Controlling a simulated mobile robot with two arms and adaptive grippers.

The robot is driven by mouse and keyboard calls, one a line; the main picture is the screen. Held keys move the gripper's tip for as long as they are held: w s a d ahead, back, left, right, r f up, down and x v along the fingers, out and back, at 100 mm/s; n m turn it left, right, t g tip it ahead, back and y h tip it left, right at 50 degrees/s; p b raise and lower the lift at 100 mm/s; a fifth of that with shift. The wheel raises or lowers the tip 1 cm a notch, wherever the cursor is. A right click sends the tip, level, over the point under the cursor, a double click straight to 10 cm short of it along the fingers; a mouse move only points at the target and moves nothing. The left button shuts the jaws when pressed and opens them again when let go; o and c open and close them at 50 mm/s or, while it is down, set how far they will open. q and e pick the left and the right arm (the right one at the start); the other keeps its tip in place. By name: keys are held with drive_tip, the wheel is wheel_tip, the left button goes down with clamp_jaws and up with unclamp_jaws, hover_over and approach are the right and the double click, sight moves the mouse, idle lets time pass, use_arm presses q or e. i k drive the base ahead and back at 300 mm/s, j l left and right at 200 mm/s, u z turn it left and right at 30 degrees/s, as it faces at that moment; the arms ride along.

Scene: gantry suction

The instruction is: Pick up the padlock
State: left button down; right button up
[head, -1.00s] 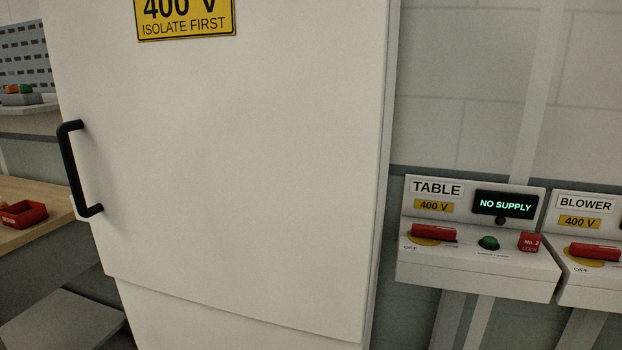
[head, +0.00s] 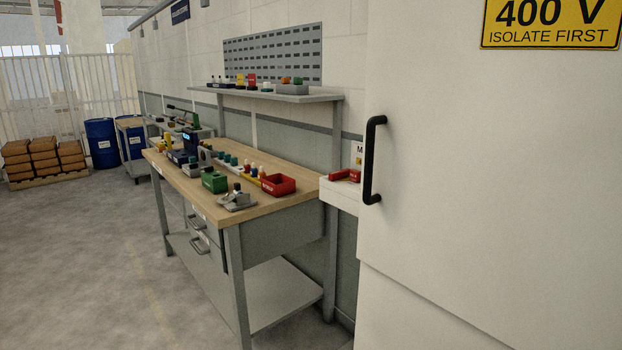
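I cannot make out a padlock for certain. A switch box (head: 338,192), partly hidden behind the white cabinet door, carries a red part (head: 345,176). It is too small to tell whether this includes a padlock. A red bin (head: 278,185) and a green bin (head: 214,181) stand on the wooden workbench (head: 290,203), and their contents are unclear. Neither of my grippers shows in the head view.
The white cabinet door (head: 480,190) with a black handle (head: 371,160) fills the right side. A shelf (head: 310,97) hangs above the bench. Blue drums (head: 101,144) and a pallet of brown blocks (head: 45,160) stand far left. The floor (head: 90,270) at left is clear.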

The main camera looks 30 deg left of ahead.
sight(355, 175)
drive_tip(key=j+u, duration=0.25)
drive_tip(key=j, duration=1.05)
drive_tip(key=i, duration=0.05)
